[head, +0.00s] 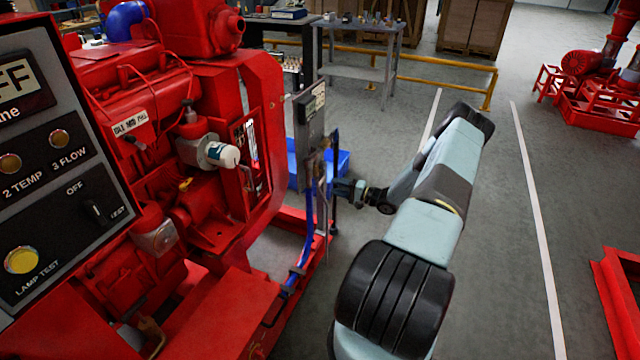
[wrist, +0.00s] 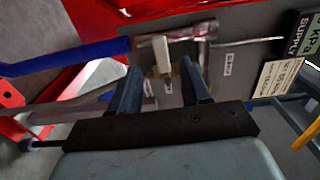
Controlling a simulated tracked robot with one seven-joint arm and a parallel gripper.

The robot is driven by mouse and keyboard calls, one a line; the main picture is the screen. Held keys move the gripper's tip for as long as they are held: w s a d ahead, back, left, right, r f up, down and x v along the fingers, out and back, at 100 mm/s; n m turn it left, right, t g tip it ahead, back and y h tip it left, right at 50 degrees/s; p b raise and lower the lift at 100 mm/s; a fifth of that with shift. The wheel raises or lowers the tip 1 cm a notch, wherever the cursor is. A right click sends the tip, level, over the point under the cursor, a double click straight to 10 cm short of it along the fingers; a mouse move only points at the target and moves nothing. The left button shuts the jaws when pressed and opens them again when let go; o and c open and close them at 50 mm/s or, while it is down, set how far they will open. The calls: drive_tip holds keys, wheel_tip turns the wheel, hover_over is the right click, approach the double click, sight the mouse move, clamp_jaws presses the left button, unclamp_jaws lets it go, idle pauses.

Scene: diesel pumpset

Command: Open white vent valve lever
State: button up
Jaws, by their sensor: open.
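The white vent valve lever (wrist: 161,56) shows in the wrist view as a short pale handle on a metal pipe fitting (wrist: 178,34). My gripper (wrist: 160,68) is open, with one dark blue finger on each side of the lever's end. I cannot tell whether either finger touches it. In the head view my gripper (head: 341,188) is beside the narrow grey panel post at the pumpset's right side. The lever cannot be made out there.
A blue hose (wrist: 65,56) joins the fitting from the left. A supply label plate (wrist: 298,38) is at the right.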

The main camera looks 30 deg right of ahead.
sight(322, 182)
drive_tip(key=x, duration=0.7)
drive_tip(key=shift+w+a, duration=0.25)
drive_tip(key=shift+c, duration=0.2)
clamp_jaws()
